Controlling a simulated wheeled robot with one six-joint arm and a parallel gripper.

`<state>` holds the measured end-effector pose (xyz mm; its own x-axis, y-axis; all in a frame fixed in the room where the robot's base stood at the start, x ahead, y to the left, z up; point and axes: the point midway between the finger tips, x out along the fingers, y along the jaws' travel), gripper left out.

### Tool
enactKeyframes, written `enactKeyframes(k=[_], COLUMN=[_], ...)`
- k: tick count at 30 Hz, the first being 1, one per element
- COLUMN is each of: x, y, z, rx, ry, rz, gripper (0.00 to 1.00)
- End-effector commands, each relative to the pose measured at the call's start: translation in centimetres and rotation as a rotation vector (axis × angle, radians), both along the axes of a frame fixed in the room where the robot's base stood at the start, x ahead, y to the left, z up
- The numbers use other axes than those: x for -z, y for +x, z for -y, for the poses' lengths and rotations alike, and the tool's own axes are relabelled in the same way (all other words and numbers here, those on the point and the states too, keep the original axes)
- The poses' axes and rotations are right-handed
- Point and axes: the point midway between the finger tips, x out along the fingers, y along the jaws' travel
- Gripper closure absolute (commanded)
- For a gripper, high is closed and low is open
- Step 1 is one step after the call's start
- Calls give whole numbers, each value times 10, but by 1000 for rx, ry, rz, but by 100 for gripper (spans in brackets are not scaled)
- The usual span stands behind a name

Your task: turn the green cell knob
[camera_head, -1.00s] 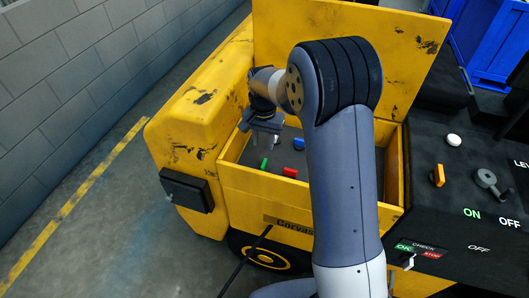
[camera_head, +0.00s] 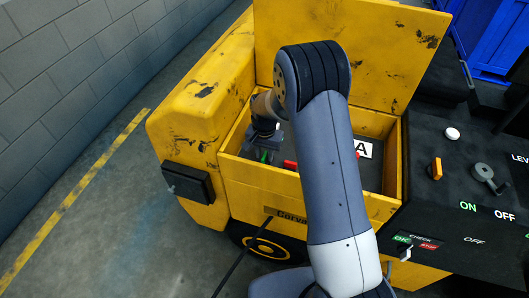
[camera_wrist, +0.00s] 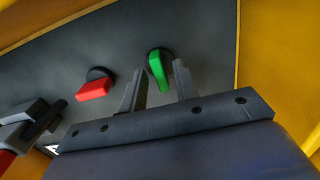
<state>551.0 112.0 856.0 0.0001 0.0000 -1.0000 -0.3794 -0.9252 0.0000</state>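The green knob (camera_wrist: 159,70) sits on the dark panel inside the yellow box. In the wrist view it shows just beyond and between my fingertips, its long grip pointing down toward my gripper (camera_wrist: 160,82). My gripper is open, with one finger on each side of the knob's lower end. I cannot tell whether either finger touches it. In the head view my gripper (camera_head: 264,146) is down inside the box, and only a small part of the green knob (camera_head: 264,156) shows below it.
A red knob (camera_wrist: 95,88) is left of the green one. A black part with a red end (camera_wrist: 22,132) lies at the wrist view's left edge. Yellow box walls (camera_head: 240,178) surround the panel. A raised yellow lid (camera_head: 395,50) stands behind. A white "A" label (camera_head: 363,149) shows right of my arm.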

Motion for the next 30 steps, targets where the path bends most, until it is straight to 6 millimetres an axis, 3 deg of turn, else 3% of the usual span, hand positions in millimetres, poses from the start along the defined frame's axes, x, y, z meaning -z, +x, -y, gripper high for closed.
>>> enactKeyframes(k=[10,22,30], x=[0,0,2], y=[0,0,0], z=[0,0,0], rx=[0,-21,-153], ry=[0,0,0], rz=[0,0,0], gripper=[99,100,100])
